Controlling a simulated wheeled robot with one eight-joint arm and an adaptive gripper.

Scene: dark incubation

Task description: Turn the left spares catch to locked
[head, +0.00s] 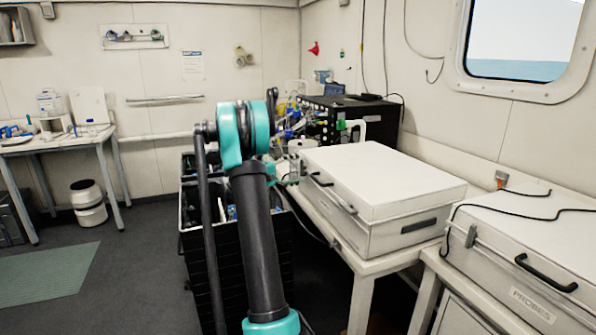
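A white lidded chest (385,190) stands on a white bench right of the middle. No readable label marks it as the spares chest. Its front faces left and carries a black handle (322,181). A small fitting at the far left end of that front may be a catch, but it is too small and partly crowded to tell its position. My arm (255,230) rises in front of the chest's left side, with a teal joint at the top.
A second white chest marked PROBES (530,270) stands at the right, with a black cable across its lid. A black equipment box (350,115) is behind the first chest. A black crate (190,240) stands beside my arm. Floor at the left is clear around a green mat (45,275).

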